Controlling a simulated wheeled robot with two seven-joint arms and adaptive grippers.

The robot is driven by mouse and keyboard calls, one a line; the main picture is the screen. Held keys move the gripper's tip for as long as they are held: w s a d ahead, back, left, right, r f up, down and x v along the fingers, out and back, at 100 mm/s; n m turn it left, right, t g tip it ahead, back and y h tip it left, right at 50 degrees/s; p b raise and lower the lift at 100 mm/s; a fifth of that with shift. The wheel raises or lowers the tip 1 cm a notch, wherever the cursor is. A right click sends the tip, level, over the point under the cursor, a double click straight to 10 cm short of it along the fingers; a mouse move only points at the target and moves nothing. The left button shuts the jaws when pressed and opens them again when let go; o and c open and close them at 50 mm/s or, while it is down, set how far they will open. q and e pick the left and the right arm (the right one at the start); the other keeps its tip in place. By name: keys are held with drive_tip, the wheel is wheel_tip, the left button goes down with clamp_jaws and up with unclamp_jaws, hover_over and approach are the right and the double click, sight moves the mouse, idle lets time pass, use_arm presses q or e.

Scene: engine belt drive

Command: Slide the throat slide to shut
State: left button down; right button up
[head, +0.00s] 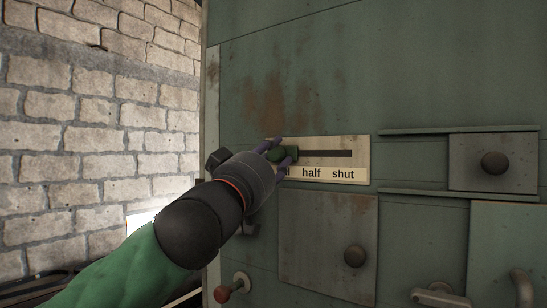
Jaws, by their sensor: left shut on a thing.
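The throat slide's label plate (345,173) is fixed on the green panel, with a dark horizontal slot (325,154) above the words. I can read "half" in the middle and "shut" at the right; the left word is mostly covered by my gripper. A green knob (275,155) sits at the left end of the slot. My left gripper (282,153) is shut on this knob, its purple fingers above and below it. My right gripper is not in view.
A square plate with a round knob (355,256) is below the label. A sliding plate with a dark knob (495,163) sits between two rails at the right. A red-tipped lever (222,294) and metal handles (441,297) are low down. A brick wall (90,120) is at the left.

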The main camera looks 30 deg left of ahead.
use_arm(q)
drive_tip(key=shift+d+f+b, duration=0.2)
drive_tip(key=shift+b, duration=0.1)
drive_tip(key=d+b, duration=0.2)
drive_tip(key=d, duration=0.2)
drive_tip(key=d+b, duration=0.5)
drive_tip(key=d, duration=0.2)
drive_tip(key=shift+s+d+f, duration=0.1)
drive_tip(key=shift+s+d, duration=0.2)
drive_tip(key=shift+s, duration=0.05)
drive_tip(key=shift+d, duration=0.3)
drive_tip(key=shift+a, duration=0.1)
drive_tip(key=c, duration=0.9)
unclamp_jaws()
drive_tip(key=shift+s, duration=0.15)
